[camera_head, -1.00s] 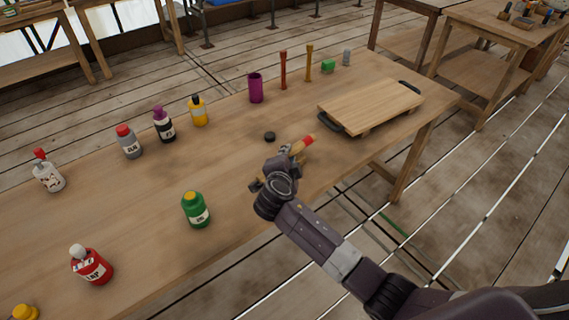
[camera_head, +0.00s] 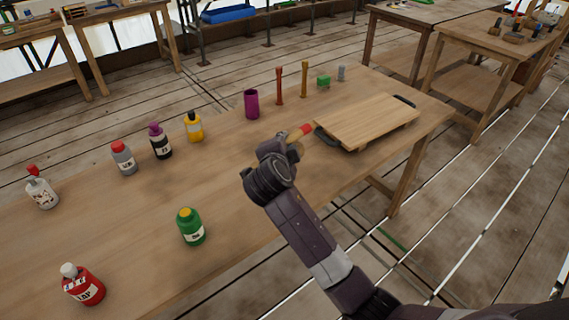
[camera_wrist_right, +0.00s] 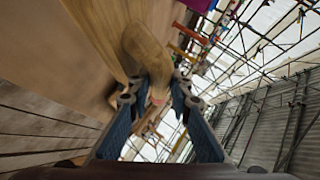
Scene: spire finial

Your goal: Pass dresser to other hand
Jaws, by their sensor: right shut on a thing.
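The dresser (camera_wrist_right: 147,48) is a pale wooden tool, seen close up in the right wrist view, where it sits between the two fingers. In the head view it shows only in part, as a short wooden piece with a red end (camera_head: 305,130) that points right. My right gripper (camera_wrist_right: 158,90) is shut on it. In the head view this gripper (camera_head: 284,146) appears over the workbench, just left of the wooden board, and hides much of the dresser. My left gripper is in neither view.
The workbench (camera_head: 130,222) carries a wooden board (camera_head: 370,120) with dark handles. Several bottles stand at left, including a green one (camera_head: 191,227) and a red one (camera_head: 82,284). A purple cup (camera_head: 251,104) and upright sticks (camera_head: 279,86) stand behind. The bench's middle is mostly clear.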

